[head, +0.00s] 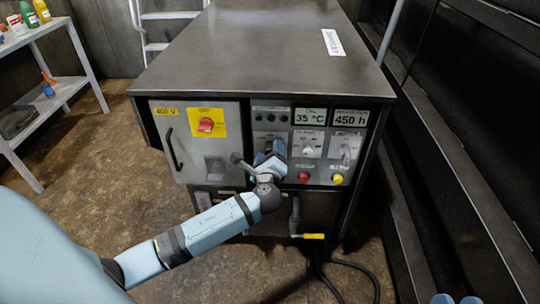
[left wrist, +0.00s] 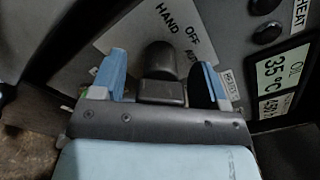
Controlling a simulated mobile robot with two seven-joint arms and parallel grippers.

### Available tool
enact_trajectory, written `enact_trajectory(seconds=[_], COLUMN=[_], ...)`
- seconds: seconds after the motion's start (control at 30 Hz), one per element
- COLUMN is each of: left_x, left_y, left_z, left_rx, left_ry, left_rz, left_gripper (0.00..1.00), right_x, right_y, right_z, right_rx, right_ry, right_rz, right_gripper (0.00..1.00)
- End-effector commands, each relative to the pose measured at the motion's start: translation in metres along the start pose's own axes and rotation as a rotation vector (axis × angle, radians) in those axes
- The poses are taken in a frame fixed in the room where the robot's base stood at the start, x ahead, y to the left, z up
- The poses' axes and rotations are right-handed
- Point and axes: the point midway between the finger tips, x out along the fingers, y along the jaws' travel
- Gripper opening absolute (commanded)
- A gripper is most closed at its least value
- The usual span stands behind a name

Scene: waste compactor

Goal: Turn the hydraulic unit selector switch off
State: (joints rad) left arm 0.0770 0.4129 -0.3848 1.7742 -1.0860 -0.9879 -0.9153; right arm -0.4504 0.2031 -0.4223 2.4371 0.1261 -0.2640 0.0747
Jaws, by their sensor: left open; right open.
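The selector switch (left wrist: 160,60) is a dark knob on a light plate (left wrist: 122,38) marked HAND, OFF and a partly covered third word. In the left wrist view the knob stands between the two blue fingers of my open left gripper (left wrist: 166,80), with a gap visible at its left. The knob's upper end lies nearer HAND than OFF in the picture; its exact pointer is unclear. In the head view my left gripper (head: 268,160) is at the panel and mostly hides the switch. My right gripper (head: 457,299) shows only its fingertips at the bottom edge, apart and empty.
The grey cabinet (head: 265,50) carries a red switch on yellow (head: 206,124), two displays, smaller selectors, a red button (head: 303,177) and a yellow button (head: 337,179). A yellow-ended lever (head: 313,236) sits below. A shelf (head: 45,90) stands left; a dark wall is right.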

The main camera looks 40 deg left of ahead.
Motion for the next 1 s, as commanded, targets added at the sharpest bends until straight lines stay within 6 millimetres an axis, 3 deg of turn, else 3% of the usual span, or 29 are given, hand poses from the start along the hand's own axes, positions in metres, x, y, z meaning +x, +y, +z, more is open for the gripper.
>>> enact_trajectory(seconds=[0.3,0.5,1.0], left_x=[0.0021,0.0019,0.0014], left_y=[0.0002,0.0002,0.0005], left_z=[-0.0001,-0.0002,-0.0012], left_rx=[0.000,0.000,-0.115], left_ry=[0.001,0.001,0.001], left_rz=[0.001,0.001,0.001], left_gripper=[0.66,0.20,0.19], right_x=[0.0002,0.0008,0.0006], right_y=[0.0001,0.0004,0.0015], right_z=[-0.0004,-0.0012,0.0040], right_rx=[0.000,-0.002,-0.002], right_ry=[-0.001,0.002,-0.009], right_rz=[-0.001,-0.002,-0.003], right_gripper=[0.43,0.43,0.43])
